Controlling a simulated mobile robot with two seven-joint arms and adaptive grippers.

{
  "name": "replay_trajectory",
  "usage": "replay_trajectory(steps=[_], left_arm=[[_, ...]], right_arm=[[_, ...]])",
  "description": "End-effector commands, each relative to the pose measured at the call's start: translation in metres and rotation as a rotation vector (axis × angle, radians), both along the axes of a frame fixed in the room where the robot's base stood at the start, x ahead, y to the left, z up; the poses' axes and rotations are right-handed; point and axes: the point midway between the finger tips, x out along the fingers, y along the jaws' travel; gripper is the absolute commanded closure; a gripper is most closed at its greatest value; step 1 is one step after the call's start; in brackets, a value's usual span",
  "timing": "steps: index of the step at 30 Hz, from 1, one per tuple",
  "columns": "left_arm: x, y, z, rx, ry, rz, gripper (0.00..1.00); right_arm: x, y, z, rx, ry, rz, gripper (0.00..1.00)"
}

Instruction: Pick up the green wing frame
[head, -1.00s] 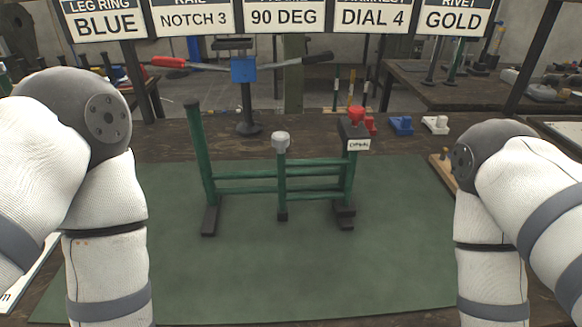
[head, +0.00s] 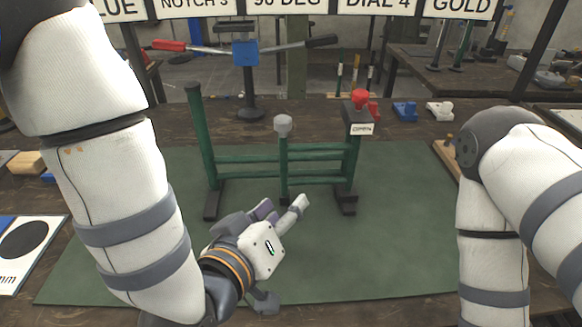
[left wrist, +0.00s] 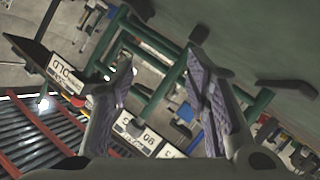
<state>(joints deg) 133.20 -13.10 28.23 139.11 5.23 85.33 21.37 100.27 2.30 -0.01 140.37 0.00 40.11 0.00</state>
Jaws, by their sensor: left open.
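The green wing frame (head: 315,180) stands upright on a green mat, with dark feet under its posts. A grey cap tops its middle post, and a red knob and a small white label sit at its right post. My left gripper (head: 281,207) is open and empty. It is low over the mat, in front of the frame's lower rail near the middle post, apart from it. In the left wrist view the frame's green tubes (left wrist: 150,42) show tilted beyond and between the two spread fingers. My right gripper is out of view; only my right arm shows.
The green mat (head: 400,235) is bare to the right of my left gripper. A blue-headed press with two levers (head: 245,53) stands behind the frame. Blue (head: 405,111) and white (head: 440,111) small parts lie at the back right. Sign cards hang along the top.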

Motion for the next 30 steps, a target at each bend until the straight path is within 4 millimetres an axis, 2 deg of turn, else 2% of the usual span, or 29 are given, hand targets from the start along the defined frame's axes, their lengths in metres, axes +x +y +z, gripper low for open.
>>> replay_trajectory(steps=[1,3,6,8,11,17,21,26,30], left_arm=[[0.01,0.037,0.002,0.113,-0.099,0.091,0.57],[0.019,0.081,0.015,0.274,-0.237,0.201,0.57],[0.022,0.12,0.034,0.45,-0.369,0.298,0.57],[0.021,0.132,0.041,0.51,-0.414,0.33,0.57],[0.024,0.139,0.044,0.544,-0.432,0.349,0.57],[0.043,0.141,0.045,0.538,-0.434,0.358,0.57],[0.073,0.139,0.048,0.544,-0.447,0.352,0.57],[0.092,0.138,0.047,0.544,-0.443,0.348,0.57],[0.119,0.137,0.047,0.543,-0.444,0.35,0.57]], right_arm=[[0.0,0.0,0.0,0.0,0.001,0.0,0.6],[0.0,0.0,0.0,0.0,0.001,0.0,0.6],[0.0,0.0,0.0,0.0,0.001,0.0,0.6],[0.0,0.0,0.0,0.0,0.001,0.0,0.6],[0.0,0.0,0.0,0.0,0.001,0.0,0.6],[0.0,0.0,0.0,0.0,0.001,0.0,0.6],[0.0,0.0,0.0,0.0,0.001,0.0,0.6],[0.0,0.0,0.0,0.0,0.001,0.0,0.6],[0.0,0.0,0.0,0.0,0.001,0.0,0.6]])
